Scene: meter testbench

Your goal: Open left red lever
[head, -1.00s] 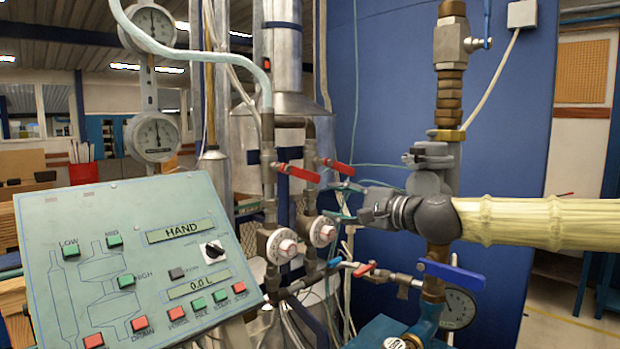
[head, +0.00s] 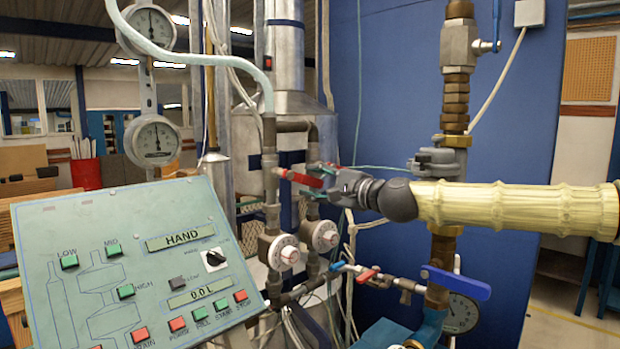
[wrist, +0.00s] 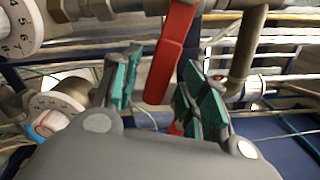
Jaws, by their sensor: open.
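The left red lever (head: 301,178) sticks out to the right from the left vertical pipe in the head view. My gripper (head: 322,184) is at its free end, coming from the right. In the wrist view the red lever (wrist: 170,58) hangs between the two green-padded fingers of my open gripper (wrist: 160,82), with gaps visible on both sides. The right red lever (head: 330,166) is on the pipe just behind and is partly hidden by my gripper. A small red piece behind the fingers in the wrist view is too covered to identify.
Two white dials (head: 284,252) sit below the levers. A control panel (head: 130,265) stands at front left. A blue-handled valve (head: 455,282) and brass pipework (head: 455,100) are at right, close to my arm. Thin cables and hoses run around the pipes.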

